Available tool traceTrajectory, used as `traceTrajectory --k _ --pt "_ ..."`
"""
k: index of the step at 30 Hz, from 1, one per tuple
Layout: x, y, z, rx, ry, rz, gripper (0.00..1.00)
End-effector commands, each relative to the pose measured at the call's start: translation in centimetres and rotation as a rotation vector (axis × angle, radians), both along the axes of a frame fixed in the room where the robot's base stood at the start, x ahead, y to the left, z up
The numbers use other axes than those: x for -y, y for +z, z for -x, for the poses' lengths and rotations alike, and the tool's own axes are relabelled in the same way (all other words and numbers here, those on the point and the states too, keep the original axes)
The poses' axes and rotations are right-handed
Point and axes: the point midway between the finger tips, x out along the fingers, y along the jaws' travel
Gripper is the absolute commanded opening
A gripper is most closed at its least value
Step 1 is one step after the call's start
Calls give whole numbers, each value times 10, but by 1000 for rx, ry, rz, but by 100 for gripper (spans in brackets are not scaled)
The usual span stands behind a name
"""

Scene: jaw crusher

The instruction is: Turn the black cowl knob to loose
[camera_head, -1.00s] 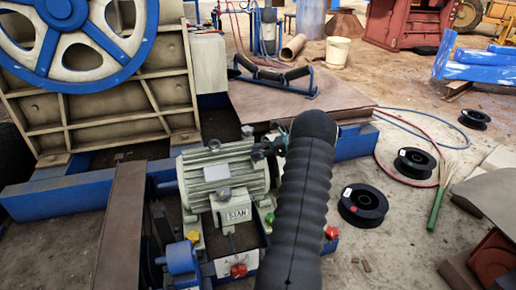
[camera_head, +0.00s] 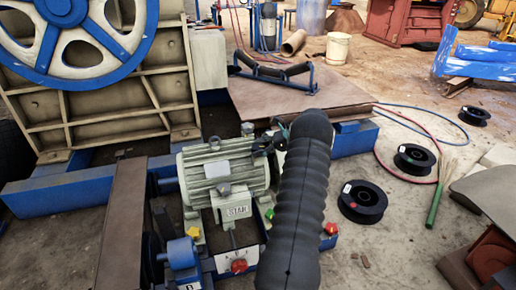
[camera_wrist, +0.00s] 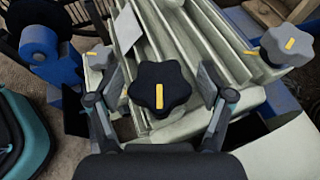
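The black cowl knob (camera_wrist: 172,78) is lobed and carries a yellow mark on its top. The mark lies nearly upright in the wrist view, in the lower half of the knob. My gripper (camera_wrist: 160,94) is open, with one finger at each side of the knob and a gap visible on both sides. In the head view my gripper (camera_head: 270,143) is small and dark above the motor's far right end, partly behind my arm. The black knob cannot be made out there. The ribbed motor (camera_head: 228,170) bears a STAR plate.
In the wrist view, a grey knob with a yellow mark (camera_wrist: 285,45) stands at the right. Another grey knob (camera_wrist: 98,58) is close to the left finger. Yellow (camera_head: 193,233) and red (camera_head: 239,266) knobs sit low by the motor.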

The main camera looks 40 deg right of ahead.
Motion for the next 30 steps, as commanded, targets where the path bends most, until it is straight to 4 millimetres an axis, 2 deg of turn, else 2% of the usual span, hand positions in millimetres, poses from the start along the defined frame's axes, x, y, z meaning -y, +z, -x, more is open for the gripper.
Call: traceTrajectory --k 8,13,24,30 --pt "1 0 1 0 -1 0 82" --pt "9 5 9 0 -2 0 82" --pt "52 31 57 1 -2 2 82" --pt "68 42 75 0 -1 2 82"
